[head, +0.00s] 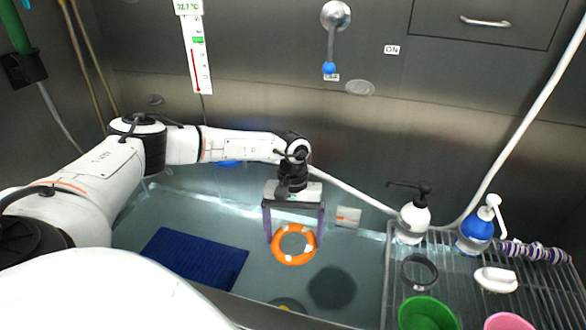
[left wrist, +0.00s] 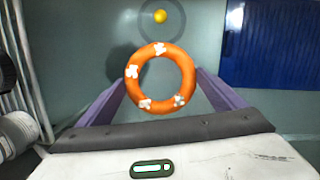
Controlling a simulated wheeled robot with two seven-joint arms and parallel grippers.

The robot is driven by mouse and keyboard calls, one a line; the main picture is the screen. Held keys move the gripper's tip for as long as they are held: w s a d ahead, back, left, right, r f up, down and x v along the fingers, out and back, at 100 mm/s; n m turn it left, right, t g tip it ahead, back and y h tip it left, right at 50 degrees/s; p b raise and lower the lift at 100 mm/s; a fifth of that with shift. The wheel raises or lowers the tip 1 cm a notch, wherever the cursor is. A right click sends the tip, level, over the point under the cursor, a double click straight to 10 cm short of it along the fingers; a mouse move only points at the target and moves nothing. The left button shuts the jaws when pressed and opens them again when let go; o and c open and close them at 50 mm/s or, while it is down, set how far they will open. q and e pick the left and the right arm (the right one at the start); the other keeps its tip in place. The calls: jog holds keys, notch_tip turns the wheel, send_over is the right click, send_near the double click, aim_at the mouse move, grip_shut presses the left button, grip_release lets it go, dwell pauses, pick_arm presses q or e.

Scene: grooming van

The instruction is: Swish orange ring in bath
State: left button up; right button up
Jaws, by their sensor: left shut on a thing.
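The orange ring (head: 294,260) with white patches is held between the two purple fingers of my left gripper (head: 293,240). It hangs over the bath (head: 225,218), which appears to hold clear water. I cannot tell whether the ring touches the water. In the left wrist view, the ring (left wrist: 188,76) sits upright between the fingers (left wrist: 160,85), with its hole open to the camera. My right gripper is not in view.
A blue mat (head: 195,262) lies in the bath to the left. At right, a wire rack (head: 392,285) bears a white pump bottle (head: 413,222), a blue one (head: 476,232), a black ring (head: 419,284) and a green bowl (head: 427,316).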

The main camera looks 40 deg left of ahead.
pick_arm(q)
jog(key=w+f+b, duration=0.1)
jog(key=f+b, duration=0.3)
jog(key=a+f+b, duration=0.1)
jog(key=f+b, duration=0.3)
jog(key=f, duration=0.1)
jog(key=w+f+b, duration=0.1)
jog(key=f+b, duration=0.4)
jog(key=shift+w+a, duration=0.3)
jog(key=shift+a, duration=0.05)
jog(key=shift+w+a+f+b, duration=0.1)
jog(key=shift+w+f+b, duration=0.05)
jog(key=shift+f+b, duration=0.7)
jog(key=shift+b, duration=0.2)
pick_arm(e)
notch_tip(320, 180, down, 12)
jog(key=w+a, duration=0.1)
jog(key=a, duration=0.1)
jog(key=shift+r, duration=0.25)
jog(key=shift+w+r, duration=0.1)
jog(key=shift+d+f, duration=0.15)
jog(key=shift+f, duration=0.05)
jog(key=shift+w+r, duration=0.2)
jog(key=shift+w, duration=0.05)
